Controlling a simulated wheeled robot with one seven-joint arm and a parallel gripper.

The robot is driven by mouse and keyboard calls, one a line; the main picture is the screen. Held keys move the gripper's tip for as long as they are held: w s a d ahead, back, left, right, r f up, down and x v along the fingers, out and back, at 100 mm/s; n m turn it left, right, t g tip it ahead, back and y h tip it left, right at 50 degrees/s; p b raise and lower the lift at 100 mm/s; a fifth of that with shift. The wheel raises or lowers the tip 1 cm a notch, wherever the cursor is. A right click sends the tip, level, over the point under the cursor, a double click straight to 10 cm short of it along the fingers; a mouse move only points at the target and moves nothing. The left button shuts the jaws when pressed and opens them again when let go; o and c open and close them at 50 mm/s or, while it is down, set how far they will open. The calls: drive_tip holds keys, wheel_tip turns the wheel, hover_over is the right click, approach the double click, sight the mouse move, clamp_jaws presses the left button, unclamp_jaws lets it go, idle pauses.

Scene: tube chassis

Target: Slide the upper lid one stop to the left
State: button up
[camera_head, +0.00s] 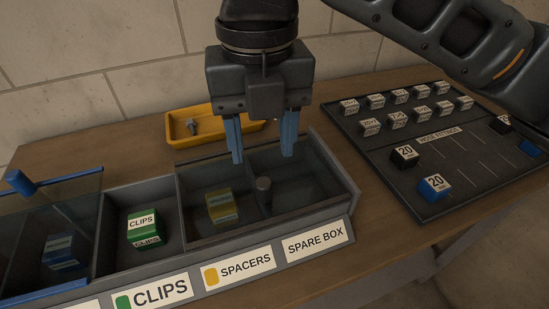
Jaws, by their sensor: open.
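A long grey divided box runs across the table. A clear, dark-tinted lid (300,190) covers its spacers and spare box compartments, and a short grey knob (263,190) stands on it. A second clear lid with a blue edge (75,176) and a blue knob (20,182) covers the left compartments. I cannot tell for sure which lid is the upper one. The clips compartment (113,210) between them is uncovered. My gripper (263,158) points down with blue fingers open and empty. In the picture it is above the grey knob, with no visible contact.
A green clips block (143,228), a yellow spacers block (220,206) and a blue block (62,250) sit in the compartments. A yellow tray (180,137) with a bolt stands behind the box. A dark board (440,165) with several labelled blocks lies at right.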

sight(263, 182)
wheel_tip(263, 182, down, 8)
drive_tip(key=shift+r, duration=0.2)
idle(0.3)
clamp_jaws()
idle(0.3)
